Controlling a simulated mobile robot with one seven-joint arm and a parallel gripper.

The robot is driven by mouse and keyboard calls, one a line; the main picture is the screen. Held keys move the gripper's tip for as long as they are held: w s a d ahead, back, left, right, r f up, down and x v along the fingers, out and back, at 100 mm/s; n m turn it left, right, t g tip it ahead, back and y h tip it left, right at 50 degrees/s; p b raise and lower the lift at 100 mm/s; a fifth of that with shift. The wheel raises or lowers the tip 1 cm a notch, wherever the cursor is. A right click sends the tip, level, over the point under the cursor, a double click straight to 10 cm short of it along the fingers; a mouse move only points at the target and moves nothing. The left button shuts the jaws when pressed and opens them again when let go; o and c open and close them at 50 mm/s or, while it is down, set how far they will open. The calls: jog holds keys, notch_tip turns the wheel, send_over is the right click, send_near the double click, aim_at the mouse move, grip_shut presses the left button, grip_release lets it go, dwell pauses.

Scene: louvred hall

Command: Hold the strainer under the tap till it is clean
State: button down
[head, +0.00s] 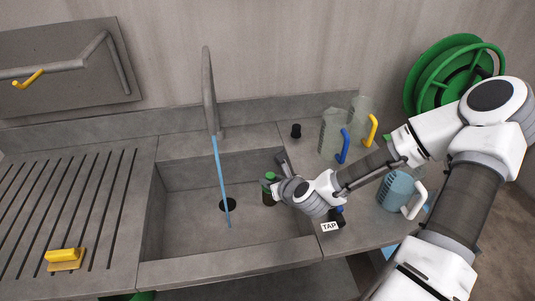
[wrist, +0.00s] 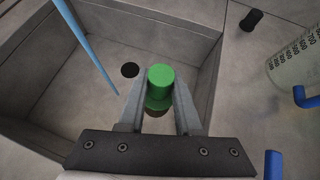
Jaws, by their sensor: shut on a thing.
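My gripper (head: 276,190) is shut on a green-topped piece with a darker brownish lower part, which I take to be the strainer (head: 269,180). In the wrist view the strainer (wrist: 160,78) stands between the two fingers of my gripper (wrist: 160,100), its lower part largely hidden. It is held over the right side of the sink basin (head: 180,235). The grey tap (head: 208,92) rises at the back of the sink. A blue stream of water (head: 221,180) falls from it, left of the strainer and apart from it. The stream (wrist: 85,45) also shows in the wrist view.
The dark drain hole (head: 227,205) lies near the stream. A TAP label (head: 330,226) is on the right counter. Clear jugs (head: 332,135), a blue jug (head: 396,190) and a small black piece (head: 296,131) stand there. A yellow sponge (head: 65,258) lies on the left drainboard.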

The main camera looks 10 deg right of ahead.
jog(key=s+a+r+n+g+y+p, duration=0.1)
jog(key=s+r+n+p, duration=0.1)
jog(key=r, duration=0.3)
jog(key=s+a+r+n+y+p, duration=0.1)
jog(key=s+r+y+p, duration=0.15)
jog(key=r, duration=0.25)
jog(key=w+a+f+b, duration=0.3)
jog(key=w+a+b, duration=0.4)
jog(key=a, duration=0.4)
jog(key=shift+w+a+h, duration=0.3)
jog(key=shift+w+h, duration=0.05)
jog(key=shift+w, duration=0.25)
jog(key=shift+w, duration=0.15)
jog(key=shift+w+d+f, duration=0.1)
jog(key=shift+w+d, duration=0.25)
jog(key=shift+w, duration=0.05)
jog(key=shift+s+a, duration=0.15)
jog(key=shift+s, duration=0.05)
jog(key=shift+s+a, duration=0.2)
jog(key=shift+s, duration=0.15)
jog(key=shift+w, duration=0.1)
jog(key=shift+w+d, duration=0.3)
jog(key=shift+w, duration=0.15)
